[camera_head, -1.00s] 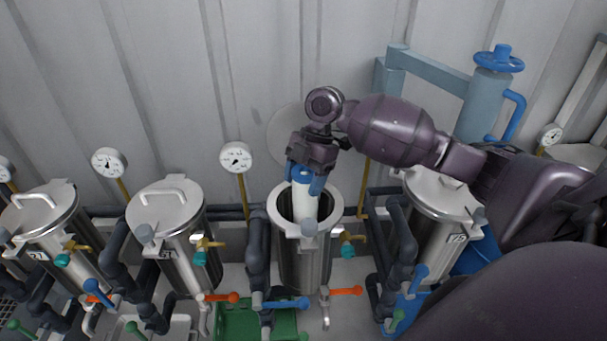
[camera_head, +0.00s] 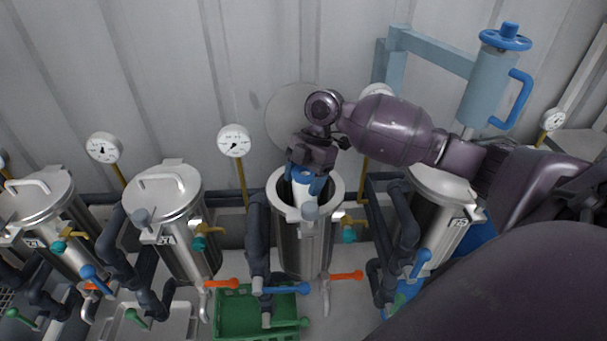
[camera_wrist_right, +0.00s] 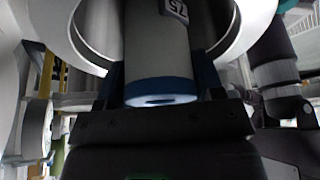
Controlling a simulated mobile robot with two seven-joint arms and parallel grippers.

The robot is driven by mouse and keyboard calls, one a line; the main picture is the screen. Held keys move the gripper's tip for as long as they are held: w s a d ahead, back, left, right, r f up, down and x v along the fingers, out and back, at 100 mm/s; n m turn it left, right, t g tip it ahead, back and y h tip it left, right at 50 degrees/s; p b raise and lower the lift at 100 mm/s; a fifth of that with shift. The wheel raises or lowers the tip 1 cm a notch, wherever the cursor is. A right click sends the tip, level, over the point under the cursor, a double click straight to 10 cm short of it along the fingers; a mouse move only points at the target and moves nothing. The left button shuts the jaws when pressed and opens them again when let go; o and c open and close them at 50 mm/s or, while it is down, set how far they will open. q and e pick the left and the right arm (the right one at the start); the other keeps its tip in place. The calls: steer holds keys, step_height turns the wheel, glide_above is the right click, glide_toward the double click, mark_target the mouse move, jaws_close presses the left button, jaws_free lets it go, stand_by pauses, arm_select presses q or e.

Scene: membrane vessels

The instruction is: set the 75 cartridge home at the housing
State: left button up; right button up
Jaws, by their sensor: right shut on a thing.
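The 75 cartridge (camera_head: 302,200) is a white cylinder with a blue end cap (camera_wrist_right: 160,91). Its label (camera_wrist_right: 174,8) shows in the right wrist view. My right gripper (camera_head: 305,180) is shut on it at the capped end, just above the open housing (camera_head: 306,245). The housing is a steel vessel with a wide rim, also seen in the right wrist view (camera_wrist_right: 245,22). The cartridge stands inside the rim, its lower part hidden by the vessel wall. I cannot tell whether it touches the bottom. My left gripper is not in view.
Lidded steel vessels stand at left (camera_head: 170,200) and right (camera_head: 440,190). A pale round disc (camera_head: 283,115) is behind my gripper. Gauges (camera_head: 234,141), dark pipes and coloured valve handles crowd the row. A green crate (camera_head: 235,315) sits below at front.

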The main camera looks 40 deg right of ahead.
mark_target(304, 198)
steer(key=shift+f+b, duration=0.85)
steer(key=shift+f, duration=2.2)
steer(key=o, duration=1.4)
steer(key=p+v, duration=0.1)
steer(key=v, duration=1)
steer(key=shift+f, duration=0.1)
